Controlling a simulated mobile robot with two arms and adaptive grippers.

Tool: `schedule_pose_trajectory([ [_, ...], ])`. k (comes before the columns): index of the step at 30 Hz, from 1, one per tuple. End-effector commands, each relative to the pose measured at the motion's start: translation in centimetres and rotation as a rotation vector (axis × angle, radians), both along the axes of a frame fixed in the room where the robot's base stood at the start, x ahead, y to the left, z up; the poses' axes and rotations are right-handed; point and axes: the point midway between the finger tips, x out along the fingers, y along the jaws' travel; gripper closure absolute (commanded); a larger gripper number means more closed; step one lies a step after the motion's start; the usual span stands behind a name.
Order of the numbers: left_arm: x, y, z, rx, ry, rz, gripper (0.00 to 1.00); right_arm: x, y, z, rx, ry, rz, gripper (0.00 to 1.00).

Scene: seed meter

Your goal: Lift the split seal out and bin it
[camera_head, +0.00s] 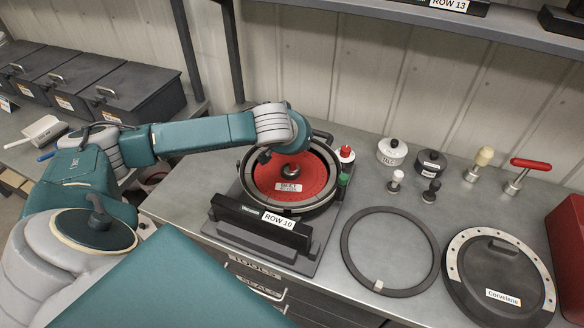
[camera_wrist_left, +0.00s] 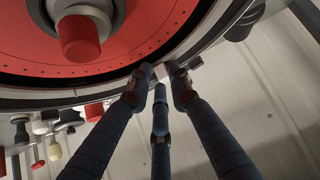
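The seed meter housing (camera_head: 330,172) stands on the bench with a red disc (camera_head: 272,186) and dark central hub (camera_head: 293,172). A dark ring runs around the disc; in the left wrist view its rim (camera_wrist_left: 108,84) shows close up. I cannot make out the split. My left gripper (camera_wrist_left: 159,76) is at this rim. Its fingertips are close together on either side of a small pale tab (camera_wrist_left: 161,73); I cannot tell whether they press on it. In the head view my arm's end hides the fingers. A separate dark ring (camera_head: 346,244) with a pale tab lies flat on the bench. My right gripper is out of view.
A round cover (camera_head: 492,262) lies at the right. Dark lidded bins (camera_head: 135,92) stand at the far left. A shelf overhangs the back.

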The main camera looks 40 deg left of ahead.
Motion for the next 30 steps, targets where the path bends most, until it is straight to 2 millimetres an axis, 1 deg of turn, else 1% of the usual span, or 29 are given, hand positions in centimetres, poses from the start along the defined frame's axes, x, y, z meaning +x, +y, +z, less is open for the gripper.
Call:
schedule_pose_trajectory([
  [11, 0.1, 0.0, 0.5, 0.0, -0.004, 0.001, 1.0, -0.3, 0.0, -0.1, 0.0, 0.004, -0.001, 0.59],
  [14, 0.1, 0.0, 1.2, -0.001, -0.004, 0.002, 1.0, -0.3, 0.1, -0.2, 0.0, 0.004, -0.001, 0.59],
  [17, 0.1, 0.0, 2.6, 0.0, -0.007, 0.001, 1.0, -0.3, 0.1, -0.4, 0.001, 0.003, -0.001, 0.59],
  [20, 0.2, 0.0, 4.6, -0.001, -0.009, 0.001, 1.0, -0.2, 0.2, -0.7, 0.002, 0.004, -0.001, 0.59],
  [22, 0.1, 0.0, 6.3, -0.001, -0.009, 0.0, 1.0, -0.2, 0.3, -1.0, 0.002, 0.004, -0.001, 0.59],
  [27, 0.2, -0.1, 11.5, -0.002, -0.011, -0.001, 1.0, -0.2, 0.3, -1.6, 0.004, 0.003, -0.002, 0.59],
  [30, 0.1, -0.1, 14.2, -0.002, -0.009, -0.001, 1.0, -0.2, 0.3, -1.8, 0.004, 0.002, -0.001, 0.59],
])
